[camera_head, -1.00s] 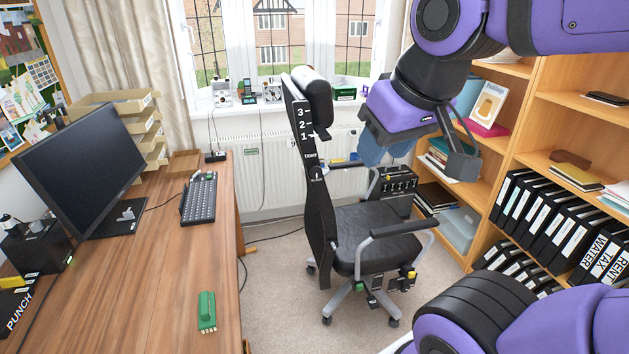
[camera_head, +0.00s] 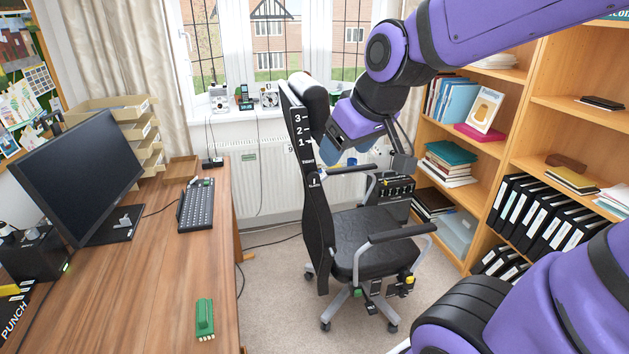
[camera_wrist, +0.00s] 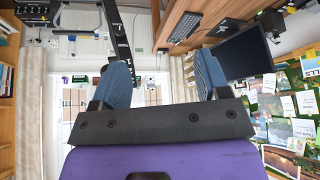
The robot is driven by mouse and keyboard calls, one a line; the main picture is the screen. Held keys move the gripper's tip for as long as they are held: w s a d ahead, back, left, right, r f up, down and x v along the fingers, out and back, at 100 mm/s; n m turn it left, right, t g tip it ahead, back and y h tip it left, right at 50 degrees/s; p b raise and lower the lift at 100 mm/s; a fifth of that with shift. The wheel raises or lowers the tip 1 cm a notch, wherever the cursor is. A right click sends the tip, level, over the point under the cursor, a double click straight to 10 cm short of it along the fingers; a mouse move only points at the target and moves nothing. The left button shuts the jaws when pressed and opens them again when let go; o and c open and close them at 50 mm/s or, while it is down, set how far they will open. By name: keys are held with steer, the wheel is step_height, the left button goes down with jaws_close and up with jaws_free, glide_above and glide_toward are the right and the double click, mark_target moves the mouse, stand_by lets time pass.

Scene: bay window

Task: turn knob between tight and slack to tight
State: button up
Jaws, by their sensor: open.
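The black chair (camera_head: 322,220) stands beside the desk. Its upright back carries the printed word TIGHT, with a small dark knob (camera_head: 314,181) just below and small lettering under it, too small to read clearly. The knob's exact turn cannot be made out. My gripper (camera_head: 334,152), with blue fingers, is just right of the chair back, above the knob's height. Whether it touches the back cannot be told. In the wrist view my gripper (camera_wrist: 162,60) is open with nothing between its fingers. The chair back (camera_wrist: 120,40) shows there near the left finger.
The wooden desk (camera_head: 150,270) at left holds a monitor (camera_head: 85,175), keyboard (camera_head: 197,205) and green item (camera_head: 204,318). A bookshelf (camera_head: 500,145) with binders stands at right. The chair's armrest (camera_head: 398,233) lies below my gripper.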

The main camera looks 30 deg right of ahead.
steer(key=w+d+f+n, duration=0.1)
steer(key=w+d+f, duration=0.2)
steer(key=w+f, duration=0.5)
steer(key=n+t+h, duration=0.3)
steer(key=n+t, duration=0.9)
steer(key=n, duration=1.8)
glide_toward(315, 179)
steer(key=w, duration=0.6)
steer(key=w+d, duration=0.1)
steer(key=w, duration=0.2)
steer(key=shift+w+d+r, duration=0.1)
steer(key=shift+w, duration=0.25)
steer(key=c, duration=0.9)
